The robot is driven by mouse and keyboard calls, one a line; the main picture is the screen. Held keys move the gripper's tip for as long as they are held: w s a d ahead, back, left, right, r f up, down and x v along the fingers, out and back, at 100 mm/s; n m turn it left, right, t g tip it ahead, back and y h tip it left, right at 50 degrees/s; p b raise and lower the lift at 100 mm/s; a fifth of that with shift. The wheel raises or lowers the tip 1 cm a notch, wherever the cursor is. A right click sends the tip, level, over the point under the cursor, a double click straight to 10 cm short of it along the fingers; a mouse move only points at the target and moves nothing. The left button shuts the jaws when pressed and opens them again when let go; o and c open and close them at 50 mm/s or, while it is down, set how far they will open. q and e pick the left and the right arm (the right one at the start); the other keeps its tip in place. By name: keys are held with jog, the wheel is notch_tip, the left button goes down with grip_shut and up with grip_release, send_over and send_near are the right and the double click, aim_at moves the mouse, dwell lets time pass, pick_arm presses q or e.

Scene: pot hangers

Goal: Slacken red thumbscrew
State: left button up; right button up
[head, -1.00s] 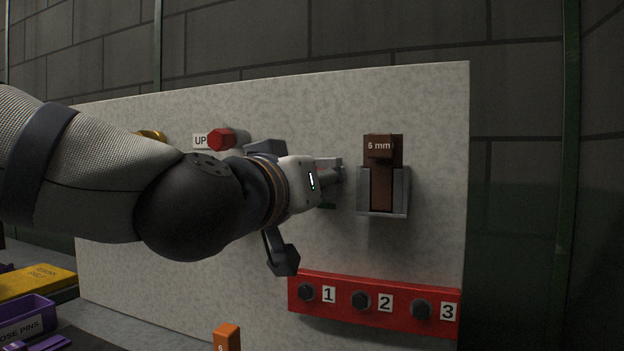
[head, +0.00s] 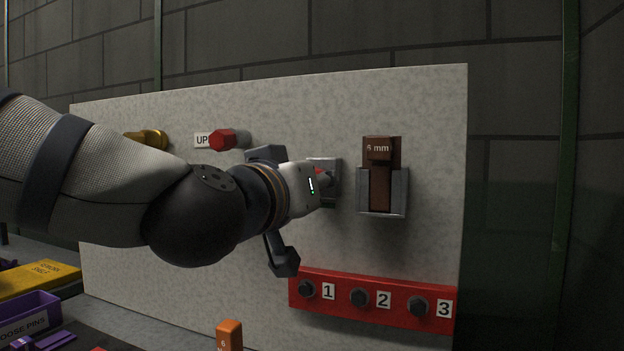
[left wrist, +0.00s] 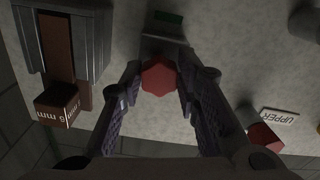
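A red hexagonal knob (left wrist: 159,77) on a grey block (left wrist: 160,47) sits between the fingertips of my left gripper (left wrist: 160,82) in the left wrist view. One finger is on each side, with what look like narrow gaps; firm contact cannot be made out. In the head view my left gripper (head: 322,181) is at the panel, and only a sliver of this knob shows. A second red knob (head: 221,140), beside a label reading "UPPER" in the wrist view, is up and left; it also shows in the left wrist view (left wrist: 264,137). My right gripper is not in view.
A brown "6 mm" block (head: 380,188) sits in a grey holder (head: 401,195) right of my gripper on the speckled panel (head: 430,110). A red numbered strip (head: 390,310) is below. A gold knob (head: 152,138), purple bin (head: 30,312) and orange block (head: 229,335) are leftward.

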pick_arm(q)
grip_shut()
jog(key=n, duration=1.9)
jog(key=o, duration=0.8)
grip_release()
jog(key=shift+a, duration=0.1)
jog(key=shift+s, duration=0.1)
